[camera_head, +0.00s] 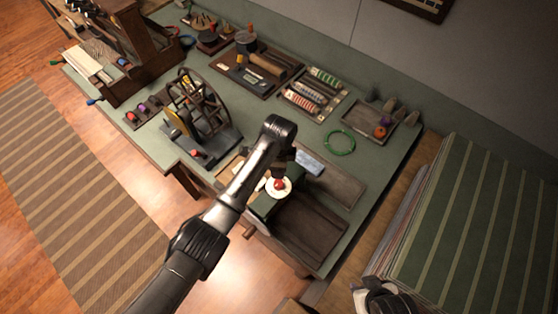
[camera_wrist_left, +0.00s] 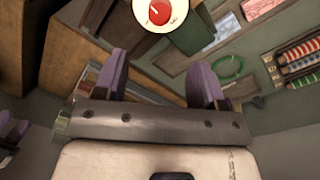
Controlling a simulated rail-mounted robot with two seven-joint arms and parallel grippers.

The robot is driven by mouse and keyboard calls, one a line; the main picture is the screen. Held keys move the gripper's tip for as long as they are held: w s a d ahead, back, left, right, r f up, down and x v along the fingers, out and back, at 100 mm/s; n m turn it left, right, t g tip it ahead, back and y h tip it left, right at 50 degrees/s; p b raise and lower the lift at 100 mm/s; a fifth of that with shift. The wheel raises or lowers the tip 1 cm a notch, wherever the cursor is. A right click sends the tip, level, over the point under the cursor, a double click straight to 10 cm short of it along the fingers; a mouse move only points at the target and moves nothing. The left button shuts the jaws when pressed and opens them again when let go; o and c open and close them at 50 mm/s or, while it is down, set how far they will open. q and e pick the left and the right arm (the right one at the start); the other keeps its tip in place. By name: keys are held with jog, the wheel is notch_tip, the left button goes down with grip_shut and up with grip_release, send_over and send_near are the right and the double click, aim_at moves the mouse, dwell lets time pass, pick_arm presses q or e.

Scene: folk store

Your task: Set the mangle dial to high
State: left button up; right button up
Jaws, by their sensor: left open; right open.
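The mangle dial (camera_head: 278,186) is a round white face with a red knob, on top of a green box-shaped mangle (camera_head: 263,206) at the table's near edge. In the left wrist view the dial (camera_wrist_left: 158,12) is cut by the top edge. A pale mark shows on its knob; the lettering is too small to read. My left arm reaches over the table beside the dial, its gripper largely hidden in the head view. In the left wrist view my left gripper (camera_wrist_left: 160,78) is open and empty, apart from the dial. My right gripper (camera_head: 385,298) is open at the lower right, partly cut off.
Striped fabric (camera_head: 480,220) is stacked at right.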

pick_arm(q)
jog(key=shift+r, duration=0.75)
